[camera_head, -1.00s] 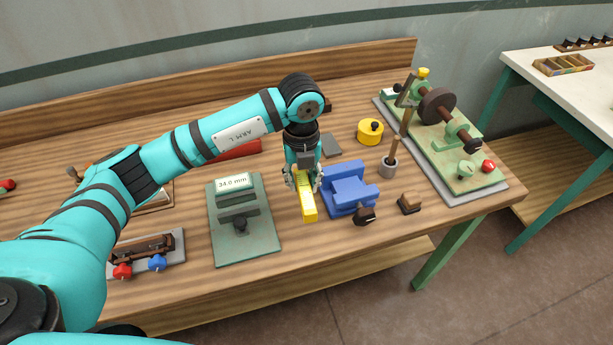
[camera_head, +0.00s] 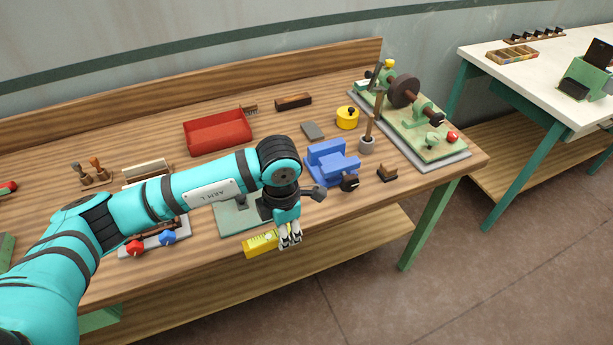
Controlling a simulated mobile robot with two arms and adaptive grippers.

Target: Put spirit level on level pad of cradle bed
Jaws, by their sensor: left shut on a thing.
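The spirit level is a yellow bar (camera_head: 260,243). My left gripper (camera_head: 289,238) is shut on its right end and holds it beyond the front edge of the workbench, pointing left. The gripper's fingers hide that end. The cradle bed (camera_head: 404,135) is a green plate on a grey base at the bench's back right, carrying a shaft with a dark brown drum. It stands well to the right of and behind the gripper. I cannot clearly pick out its level pad. My right gripper is not in view.
A blue vise-like block (camera_head: 325,168), a grey cup (camera_head: 367,146) with a brown-handled tool and a yellow round pot (camera_head: 347,118) stand between the gripper and the bed. A red tray (camera_head: 218,133) lies at the back. My left arm partly covers a grey-green plate (camera_head: 231,221).

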